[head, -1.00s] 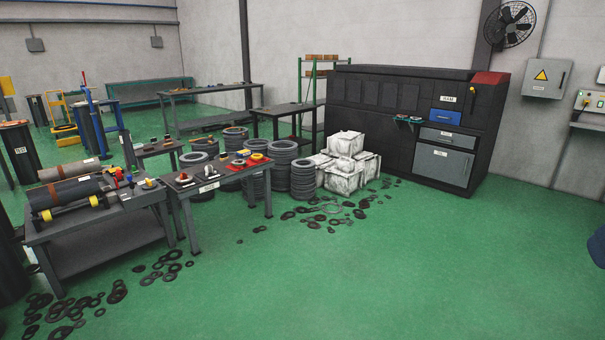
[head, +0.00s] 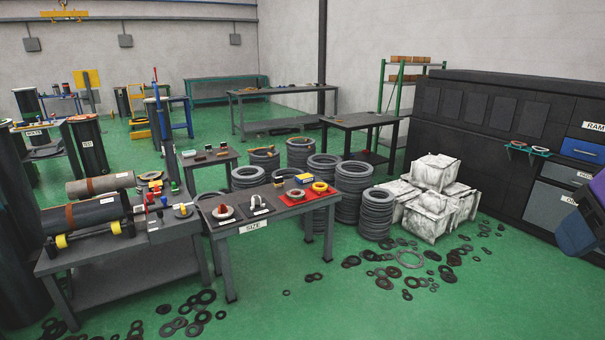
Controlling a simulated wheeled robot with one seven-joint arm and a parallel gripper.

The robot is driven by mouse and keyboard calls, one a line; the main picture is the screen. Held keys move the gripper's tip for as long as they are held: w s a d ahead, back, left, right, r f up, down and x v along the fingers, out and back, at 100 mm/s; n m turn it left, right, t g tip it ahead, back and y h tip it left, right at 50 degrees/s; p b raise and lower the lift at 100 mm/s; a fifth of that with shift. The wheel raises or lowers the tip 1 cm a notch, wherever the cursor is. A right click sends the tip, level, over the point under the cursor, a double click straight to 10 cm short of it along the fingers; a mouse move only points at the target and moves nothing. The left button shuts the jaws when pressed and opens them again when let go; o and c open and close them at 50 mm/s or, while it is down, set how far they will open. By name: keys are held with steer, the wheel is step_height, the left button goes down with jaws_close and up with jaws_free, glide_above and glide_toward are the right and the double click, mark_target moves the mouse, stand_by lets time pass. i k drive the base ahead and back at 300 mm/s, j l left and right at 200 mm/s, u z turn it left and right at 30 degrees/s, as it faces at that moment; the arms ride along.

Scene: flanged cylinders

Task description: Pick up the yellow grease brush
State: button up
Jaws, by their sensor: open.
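I cannot make out a yellow grease brush for certain. Small yellow items lie on the work tables: a yellow block (head: 303,178) and a yellow ring (head: 320,186) at the right end of the table labelled SIZE (head: 252,227). Other tools there are too small to name. My gripper is not in view; only a dark blue part of my arm shows at the right edge.
A grey bench (head: 120,262) with rollers stands at the left. Tyre stacks (head: 376,213) and white blocks (head: 428,215) stand behind and right of the SIZE table. Loose black rings (head: 412,282) lie on the floor. The green floor in front is mostly clear.

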mark_target(279, 183)
steer(key=i+u, duration=0.25)
steer(key=i, duration=1.8)
steer(key=i+u, duration=0.15)
steer(key=i, duration=0.4)
steer(key=i+u, duration=0.1)
steer(key=i, duration=0.5)
steer(key=i+l+u, duration=0.15)
steer(key=i, duration=0.4)
steer(key=i+l+u, duration=0.1)
steer(key=i, duration=0.45)
